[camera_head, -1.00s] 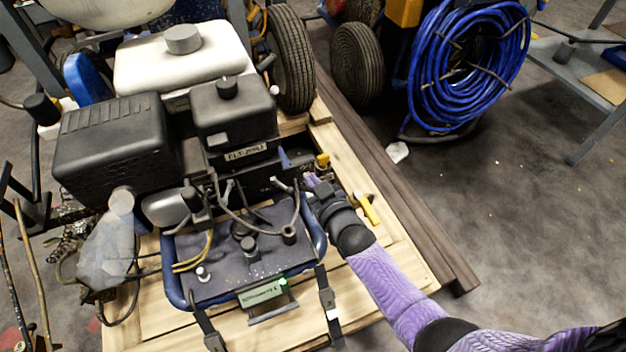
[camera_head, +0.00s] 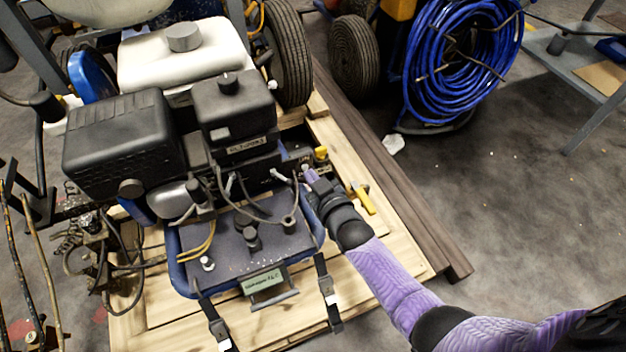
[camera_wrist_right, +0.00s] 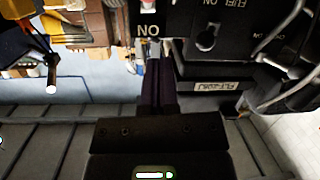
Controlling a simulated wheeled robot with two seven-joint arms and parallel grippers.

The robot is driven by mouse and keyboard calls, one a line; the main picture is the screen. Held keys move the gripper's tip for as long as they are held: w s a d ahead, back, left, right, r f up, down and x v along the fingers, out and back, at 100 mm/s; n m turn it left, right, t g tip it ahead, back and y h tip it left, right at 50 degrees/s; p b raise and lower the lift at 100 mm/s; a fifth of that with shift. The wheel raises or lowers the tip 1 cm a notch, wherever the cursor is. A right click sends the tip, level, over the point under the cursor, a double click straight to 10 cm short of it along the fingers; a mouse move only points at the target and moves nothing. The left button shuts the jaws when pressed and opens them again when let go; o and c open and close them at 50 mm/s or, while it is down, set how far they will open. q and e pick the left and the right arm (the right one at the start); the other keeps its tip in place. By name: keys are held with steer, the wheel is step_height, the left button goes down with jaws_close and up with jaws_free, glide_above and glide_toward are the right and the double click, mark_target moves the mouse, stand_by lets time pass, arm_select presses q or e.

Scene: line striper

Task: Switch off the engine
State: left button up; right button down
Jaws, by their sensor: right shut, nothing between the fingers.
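The engine has a black box-shaped housing (camera_head: 125,140), a white tank (camera_head: 182,55) and a smaller black box (camera_head: 234,103). It stands on a wooden pallet behind a blue-framed panel (camera_head: 245,245). My right gripper (camera_head: 308,174) is shut and empty, its tips close to the engine's right front side. In the right wrist view the shut fingers (camera_wrist_right: 157,78) point at a black engine face with an upside-down "ON" label (camera_wrist_right: 148,30). A little red shows above the label at the top edge. The switch is mostly hidden, and I cannot tell contact. My left gripper is not in view.
A black fuel knob (camera_wrist_right: 207,38) is beside the fingers in the wrist view. Cables (camera_head: 250,205) loop over the panel. A yellow lever (camera_head: 364,198) is near my right wrist. A blue hose reel (camera_head: 465,65) stands at the back right. The floor right is largely clear.

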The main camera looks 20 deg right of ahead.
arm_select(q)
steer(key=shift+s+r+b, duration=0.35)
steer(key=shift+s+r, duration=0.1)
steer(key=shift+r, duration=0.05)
arm_select(e)
steer(key=s+f, duration=0.5)
steer(key=s, duration=0.3)
steer(key=shift+s+d, duration=0.3)
steer(key=shift+d, duration=0.1)
